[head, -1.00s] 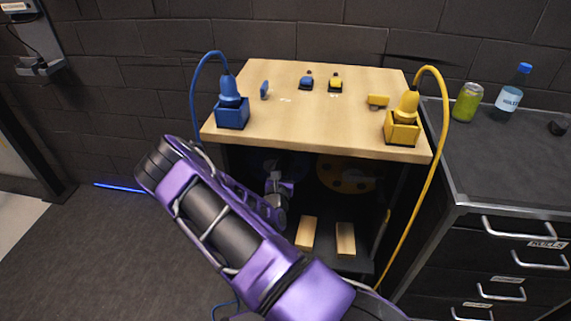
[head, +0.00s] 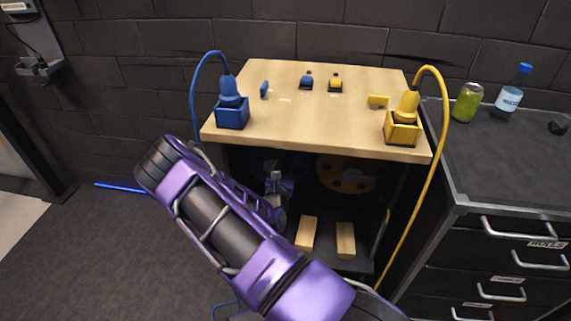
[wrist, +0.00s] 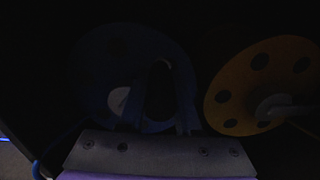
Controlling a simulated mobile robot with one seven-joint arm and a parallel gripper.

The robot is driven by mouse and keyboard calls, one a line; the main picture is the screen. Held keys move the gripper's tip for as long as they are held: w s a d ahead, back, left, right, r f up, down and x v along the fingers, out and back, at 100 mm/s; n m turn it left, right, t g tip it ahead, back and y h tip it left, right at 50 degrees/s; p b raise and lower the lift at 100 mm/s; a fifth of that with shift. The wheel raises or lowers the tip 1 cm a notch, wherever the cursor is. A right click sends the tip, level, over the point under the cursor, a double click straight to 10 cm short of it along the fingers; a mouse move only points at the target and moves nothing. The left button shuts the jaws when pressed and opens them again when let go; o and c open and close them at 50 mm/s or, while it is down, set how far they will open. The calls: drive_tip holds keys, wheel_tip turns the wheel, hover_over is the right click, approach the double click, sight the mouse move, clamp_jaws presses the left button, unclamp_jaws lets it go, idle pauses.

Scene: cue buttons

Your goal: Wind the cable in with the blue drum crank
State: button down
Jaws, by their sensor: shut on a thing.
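The blue drum (wrist: 95,60) is a dim round shape inside the dark space under the wooden tabletop. It also shows faintly in the head view (head: 293,163). My gripper (head: 273,178) reaches into this space in front of the drum. In the wrist view its fingers (wrist: 160,108) are very dark against the drum's face. It is shut on the crank at the drum, but the crank itself is hardly visible in the shadow. A blue cable (head: 193,95) arches from the blue plug (head: 229,88) in the blue socket box (head: 232,115) and down the cabinet's left side.
A yellow drum (wrist: 262,85) with holes is to the right of the blue one. Two wooden blocks (head: 307,233) (head: 346,240) lie below. On the tabletop (head: 310,125) are a yellow plug (head: 408,103) and small blue (head: 306,82) and yellow (head: 336,82) switches. Drawers (head: 515,255) stand at right.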

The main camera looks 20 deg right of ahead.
drive_tip(key=shift+s+d+f, duration=0.1)
idle(0.3)
wheel_tip(320, 180, down, 12)
drive_tip(key=s+d+m+b, duration=0.1)
drive_tip(key=m+b, duration=0.1)
drive_tip(key=m, duration=1)
drive_tip(key=shift+s+d+b, duration=0.15)
drive_tip(key=shift+d+b, duration=0.15)
drive_tip(key=shift+b, duration=0.05)
drive_tip(key=shift+a, duration=0.1)
drive_tip(key=c, duration=0.6)
unclamp_jaws()
